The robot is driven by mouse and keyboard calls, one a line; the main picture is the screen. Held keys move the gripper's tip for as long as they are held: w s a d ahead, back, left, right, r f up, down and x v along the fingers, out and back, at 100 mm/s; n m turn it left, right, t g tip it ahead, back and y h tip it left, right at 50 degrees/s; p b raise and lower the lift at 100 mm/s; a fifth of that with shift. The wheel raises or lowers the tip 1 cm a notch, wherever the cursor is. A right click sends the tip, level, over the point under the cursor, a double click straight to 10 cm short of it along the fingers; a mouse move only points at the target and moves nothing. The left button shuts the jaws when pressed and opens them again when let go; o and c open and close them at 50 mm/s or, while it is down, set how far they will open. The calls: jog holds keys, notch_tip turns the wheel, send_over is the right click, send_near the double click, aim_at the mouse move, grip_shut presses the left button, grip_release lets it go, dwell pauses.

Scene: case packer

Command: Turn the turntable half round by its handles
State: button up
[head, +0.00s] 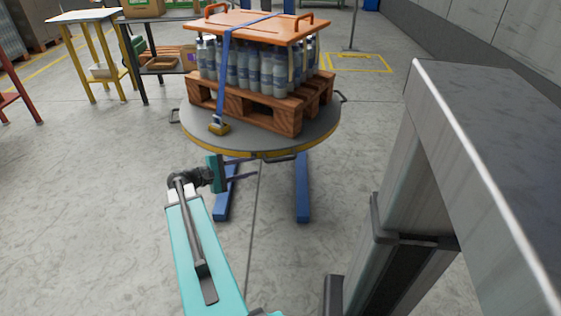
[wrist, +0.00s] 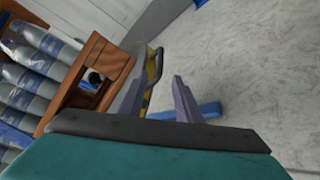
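The round grey turntable (head: 322,125) with a yellow rim stands on blue legs. It bears a wooden pallet (head: 255,108) of bottles. Dark handles stick out from its rim: a front handle (head: 281,159), a left handle (head: 174,116) and a right handle (head: 342,97). My gripper (head: 255,167) is open and empty, its two fingers apart, just below and left of the front handle in the head view. In the wrist view a handle (wrist: 154,78) shows beside the yellow rim, between the lines of my fingers (wrist: 158,95). I cannot tell whether they touch it.
An orange board (head: 258,26) with two grips lies on the bottles, under a blue strap (head: 226,75). A yellow-legged table (head: 80,17) stands at the back left. A grey machine frame (head: 490,150) fills the right side. The floor left of the turntable is clear.

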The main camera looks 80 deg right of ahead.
aim_at(275, 161)
jog(key=shift+s+d, duration=0.1)
jog(key=shift+b+x, duration=1.2)
jog(key=shift+x, duration=5.6)
jog(key=shift+f, duration=0.1)
grip_shut()
